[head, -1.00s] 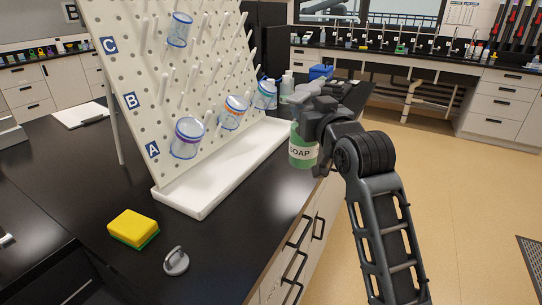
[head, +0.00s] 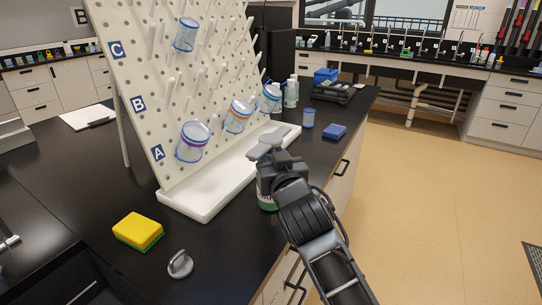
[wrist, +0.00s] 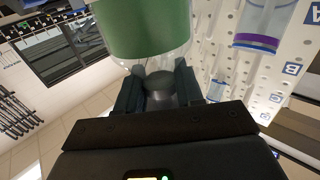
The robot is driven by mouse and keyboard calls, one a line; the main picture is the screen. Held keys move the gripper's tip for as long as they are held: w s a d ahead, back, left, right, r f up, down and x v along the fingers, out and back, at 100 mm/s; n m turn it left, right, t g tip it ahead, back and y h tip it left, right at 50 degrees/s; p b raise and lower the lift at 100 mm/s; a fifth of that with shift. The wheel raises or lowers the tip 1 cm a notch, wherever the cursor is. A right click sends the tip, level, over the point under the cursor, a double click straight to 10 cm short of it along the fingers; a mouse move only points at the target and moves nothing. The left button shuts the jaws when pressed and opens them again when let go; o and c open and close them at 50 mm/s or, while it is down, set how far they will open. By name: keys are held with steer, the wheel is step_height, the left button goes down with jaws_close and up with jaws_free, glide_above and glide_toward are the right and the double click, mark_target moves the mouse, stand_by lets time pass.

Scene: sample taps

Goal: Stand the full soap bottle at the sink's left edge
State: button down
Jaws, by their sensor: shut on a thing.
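My gripper (head: 272,160) is shut on the soap bottle (head: 266,204) over the counter's front edge, right of the drying rack's tray. The bottle is mostly hidden behind my gripper in the head view; a little green shows below. In the wrist view my gripper (wrist: 158,88) has its fingers on either side of the bottle's narrow neck, and the bottle's green body (wrist: 145,28) fills the top. Whether its base touches the counter cannot be told. Part of the dark sink (head: 62,285) shows at the lower left, with a tap (head: 9,242) at the picture's edge.
A yellow-green sponge (head: 138,230) and a grey hooked object (head: 180,264) lie on the counter between bottle and sink. A pegboard rack (head: 128,95) with several beakers stands over a white tray (head: 185,207). A blue box (head: 334,132) and a blue-tinted container (head: 308,118) stand farther back.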

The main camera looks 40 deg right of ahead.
steer(key=shift+f, duration=0.1)
steer(key=c, duration=0.7)
jaws_free()
steer(key=shift+s, duration=0.1)
steer(key=shift+b+v, duration=1.15)
steer(key=shift+v, duration=4.8)
